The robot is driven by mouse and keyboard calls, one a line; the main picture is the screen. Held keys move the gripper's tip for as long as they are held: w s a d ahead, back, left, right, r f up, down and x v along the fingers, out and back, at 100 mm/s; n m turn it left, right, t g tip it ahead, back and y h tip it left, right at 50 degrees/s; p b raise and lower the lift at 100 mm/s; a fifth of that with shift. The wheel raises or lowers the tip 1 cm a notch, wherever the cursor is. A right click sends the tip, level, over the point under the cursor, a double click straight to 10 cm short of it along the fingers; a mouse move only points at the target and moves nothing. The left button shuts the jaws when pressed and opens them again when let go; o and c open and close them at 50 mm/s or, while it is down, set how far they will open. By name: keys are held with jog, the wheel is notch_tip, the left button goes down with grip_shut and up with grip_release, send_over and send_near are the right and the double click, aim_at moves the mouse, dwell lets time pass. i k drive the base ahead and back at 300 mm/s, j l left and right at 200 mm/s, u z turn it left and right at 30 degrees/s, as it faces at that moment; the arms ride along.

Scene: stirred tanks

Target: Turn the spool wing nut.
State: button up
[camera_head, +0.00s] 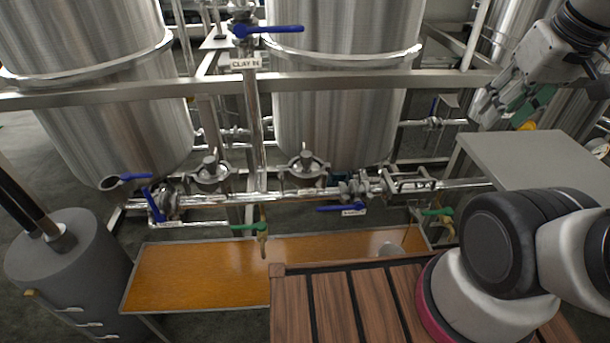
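A run of steel pipe fittings with clamps (362,187) sits low in front of the right tank, right of the middle of the view. Small clamp parts stick out there, but I cannot make out which one is the spool wing nut. My gripper (496,118) is at the upper right, pointing down and left, well above and to the right of these fittings. It touches nothing that I can see. Its fingers are seen at an angle with greenish pads, and the gap between them is unclear.
Blue valve handles (341,208) and green ones (437,212) jut from the pipes. A grey tabletop (540,155) lies below my gripper. An orange-brown tray (200,275) spans the lower front.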

aim_at(412, 211)
jog(key=k+j+u, duration=0.1)
jog(key=j+u, duration=0.15)
jog(key=j, duration=0.3)
jog(key=j+u, duration=0.25)
jog(key=j, duration=0.25)
jog(key=z, duration=1.35)
